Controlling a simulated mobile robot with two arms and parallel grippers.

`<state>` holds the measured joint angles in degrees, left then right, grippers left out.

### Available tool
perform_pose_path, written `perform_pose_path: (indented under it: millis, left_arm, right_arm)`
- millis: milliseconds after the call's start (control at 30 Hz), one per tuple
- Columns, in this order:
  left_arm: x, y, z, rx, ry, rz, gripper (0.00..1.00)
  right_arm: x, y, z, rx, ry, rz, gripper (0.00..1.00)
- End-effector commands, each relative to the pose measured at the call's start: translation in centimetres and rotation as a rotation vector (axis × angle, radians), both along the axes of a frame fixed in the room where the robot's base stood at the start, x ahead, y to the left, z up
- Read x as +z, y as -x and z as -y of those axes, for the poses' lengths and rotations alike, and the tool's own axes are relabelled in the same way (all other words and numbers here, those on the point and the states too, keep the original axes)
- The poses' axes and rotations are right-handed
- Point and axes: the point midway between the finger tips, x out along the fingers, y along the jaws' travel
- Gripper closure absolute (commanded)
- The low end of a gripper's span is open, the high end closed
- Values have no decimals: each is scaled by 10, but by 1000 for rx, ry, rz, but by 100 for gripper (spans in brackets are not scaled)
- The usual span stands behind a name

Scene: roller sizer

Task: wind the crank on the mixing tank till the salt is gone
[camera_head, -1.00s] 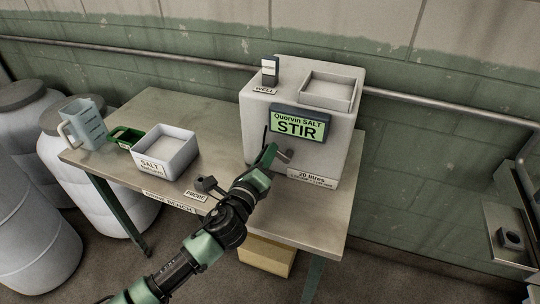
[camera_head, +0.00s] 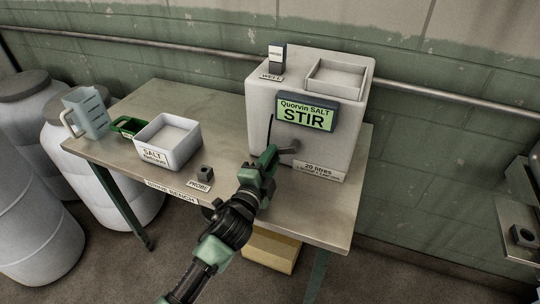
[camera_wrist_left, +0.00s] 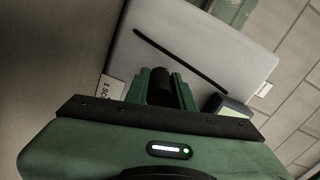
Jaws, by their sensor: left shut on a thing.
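My left gripper (camera_head: 268,158) is at the tank's front, shut on the crank's handle. In the left wrist view the dark handle (camera_wrist_left: 161,86) sits between the green fingers, and the tank's pale face (camera_wrist_left: 205,50) fills the space beyond. A thin dark rod or slot shows on that face. The salt inside the tank cannot be seen. My right gripper is not in view.
On the bench (camera_head: 215,98) stand a white salt tray (camera_head: 182,152), a green scoop (camera_head: 127,126), a clear jug (camera_head: 88,113) and a small dark probe block (camera_head: 205,173). White barrels (camera_head: 88,190) stand at the left. A yellow box (camera_head: 270,252) is under the bench.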

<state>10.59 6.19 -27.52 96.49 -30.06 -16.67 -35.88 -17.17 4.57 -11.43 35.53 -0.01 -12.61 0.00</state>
Motion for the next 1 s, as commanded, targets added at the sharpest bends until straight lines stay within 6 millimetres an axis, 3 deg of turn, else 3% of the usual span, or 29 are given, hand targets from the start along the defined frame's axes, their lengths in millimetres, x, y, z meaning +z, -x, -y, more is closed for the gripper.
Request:
perform_pose_path:
  millis: [33,300,1000]
  left_arm:
    - [-10,2,2,1,41,-28,100]
    - [-21,5,10,1,285,-107,100]
    - [-35,13,35,3,828,-286,100]
  right_arm:
    - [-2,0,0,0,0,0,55]
    - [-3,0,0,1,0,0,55]
    - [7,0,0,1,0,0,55]
